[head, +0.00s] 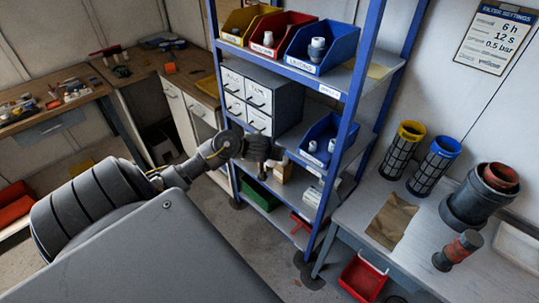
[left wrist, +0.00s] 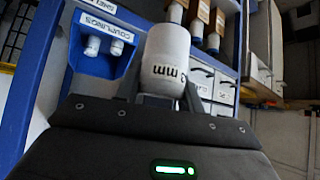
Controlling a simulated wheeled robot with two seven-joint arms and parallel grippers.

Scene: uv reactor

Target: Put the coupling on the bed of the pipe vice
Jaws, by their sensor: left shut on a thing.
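My left gripper (head: 264,152) is in front of the blue shelf rack in the head view, just left of a blue bin. In the left wrist view the gripper (left wrist: 160,92) is shut on a white coupling (left wrist: 167,58) with dark "mm" lettering, which stands up from between the fingers. The coupling cannot be made out in the head view. I cannot pick out the pipe vice or its bed in either view. My right gripper is not in view.
The blue bin (head: 319,160) holds white couplings; its label reads COUPLINGS in the left wrist view (left wrist: 103,28). The rack's blue post (head: 345,125) stands close by. A cluttered workbench (head: 45,122) is at far left, a grey table (head: 350,222) at right.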

